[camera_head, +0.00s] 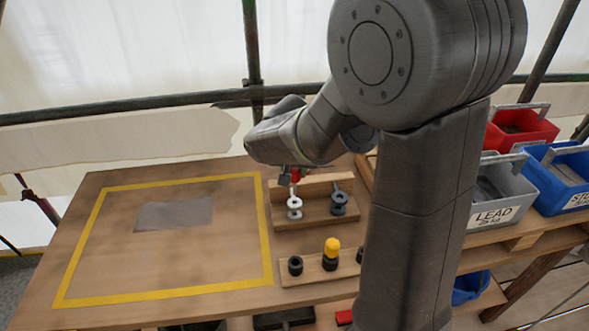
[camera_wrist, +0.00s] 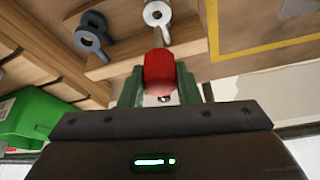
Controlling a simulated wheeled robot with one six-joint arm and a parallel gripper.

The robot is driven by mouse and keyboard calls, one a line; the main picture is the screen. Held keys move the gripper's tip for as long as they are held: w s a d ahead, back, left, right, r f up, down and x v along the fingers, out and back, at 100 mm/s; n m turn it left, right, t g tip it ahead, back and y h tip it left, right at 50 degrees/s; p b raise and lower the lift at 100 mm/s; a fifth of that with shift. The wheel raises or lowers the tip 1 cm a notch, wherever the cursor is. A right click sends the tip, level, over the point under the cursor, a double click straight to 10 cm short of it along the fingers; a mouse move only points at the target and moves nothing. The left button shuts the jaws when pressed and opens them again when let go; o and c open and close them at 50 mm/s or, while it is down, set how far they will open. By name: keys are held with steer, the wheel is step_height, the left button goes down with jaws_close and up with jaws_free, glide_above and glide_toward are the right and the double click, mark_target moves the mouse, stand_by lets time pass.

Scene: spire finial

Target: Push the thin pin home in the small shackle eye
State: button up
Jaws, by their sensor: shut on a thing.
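The pale shackle's ring also shows in the wrist view (camera_wrist: 157,13), beyond the red head. A dark blue-grey shackle (camera_head: 339,204) stands to its right, also in the wrist view (camera_wrist: 88,40). I cannot tell whether the pin touches the eye.
The shackles stand on a wooden rack (camera_head: 315,217). In front, a wooden strip (camera_head: 313,270) holds dark rings and a yellow-topped piece (camera_head: 332,248). A yellow-taped area (camera_head: 100,240) with a grey patch lies free on the left. Bins, one a grey LEAD bin (camera_head: 492,195), stand right.

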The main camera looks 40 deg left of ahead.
mark_target(295, 193)
steer(key=shift+f+b, duration=0.55)
steer(key=shift+f, duration=0.4)
steer(key=shift+b, duration=0.6)
stand_by(0.9)
steer(key=shift+f, duration=0.1)
steer(key=shift+f+b, duration=0.35)
steer(key=shift+b, duration=0.1)
steer(key=shift+f+b, duration=2.9)
steer(key=shift+f, duration=0.1)
steer(key=o, duration=1.1)
steer(key=shift+c, duration=0.2)
steer(key=p+v, duration=0.1)
steer(key=v, duration=1.3)
